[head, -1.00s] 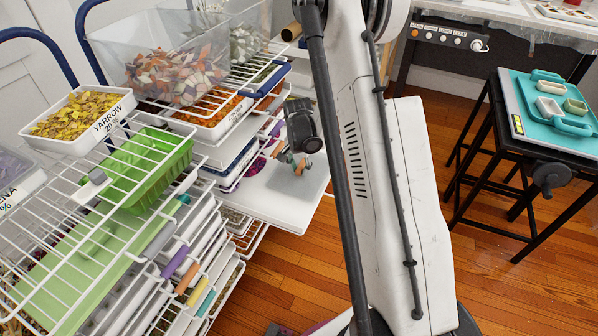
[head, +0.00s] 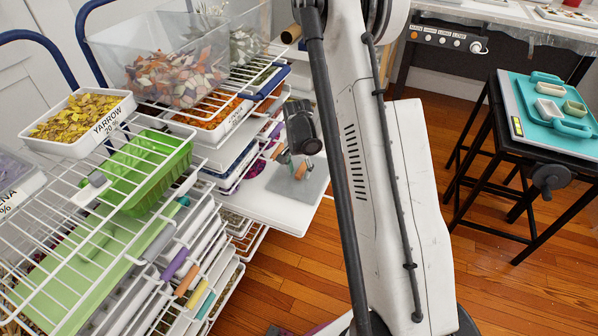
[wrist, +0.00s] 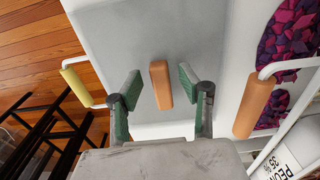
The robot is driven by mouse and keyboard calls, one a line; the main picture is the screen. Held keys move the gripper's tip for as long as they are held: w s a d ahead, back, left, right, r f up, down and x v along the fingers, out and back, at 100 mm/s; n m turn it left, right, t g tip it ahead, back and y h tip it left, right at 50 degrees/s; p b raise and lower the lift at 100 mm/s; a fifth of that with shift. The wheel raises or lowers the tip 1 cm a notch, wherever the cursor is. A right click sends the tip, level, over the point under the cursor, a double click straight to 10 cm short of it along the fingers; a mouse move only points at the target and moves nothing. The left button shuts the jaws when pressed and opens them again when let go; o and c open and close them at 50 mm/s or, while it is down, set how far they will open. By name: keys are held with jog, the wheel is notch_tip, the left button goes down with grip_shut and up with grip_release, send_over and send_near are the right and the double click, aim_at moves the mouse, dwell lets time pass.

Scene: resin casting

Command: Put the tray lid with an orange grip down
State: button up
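The tray lid (wrist: 215,60) is a flat grey plate with an orange grip (wrist: 160,85) at its middle. It lies flat on a white surface (head: 270,190) that sticks out from the rack; the lid shows there in the head view (head: 287,186). My gripper (wrist: 159,79) is open above the lid. Its green-padded fingers stand on either side of the orange grip, with a visible gap on both sides. In the head view my gripper (head: 293,160) is small and its fingers are only partly clear.
A wire rack (head: 120,215) with a green tray (head: 150,170) and several drawers fills the left. A yellow handle (wrist: 77,86) and another orange handle (wrist: 253,105) flank the lid in the wrist view. A black stand (head: 550,150) is at right. Wooden floor lies between.

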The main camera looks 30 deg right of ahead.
notch_tip(320, 180, up, 12)
jog(key=p, duration=0.3)
notch_tip(320, 180, up, 10)
jog(key=n+t, duration=0.1)
jog(key=n, duration=0.1)
send_over(298, 174)
jog(key=s+a, duration=0.3)
jog(key=a, duration=0.2)
jog(key=s+a+r+n+t, duration=0.2)
jog(key=s+a+r+n, duration=0.1)
jog(key=s+a+r, duration=0.5)
jog(key=s+a+r+n+t, duration=0.2)
jog(key=s+a+r+n, duration=0.1)
jog(key=s, duration=0.4)
jog(key=s+a+r+n+t, duration=0.2)
jog(key=s+a+n, duration=0.1)
jog(key=s, duration=0.4)
jog(key=shift+r, duration=0.4)
notch_tip(298, 174, up, 9)
jog(key=p, duration=0.9)
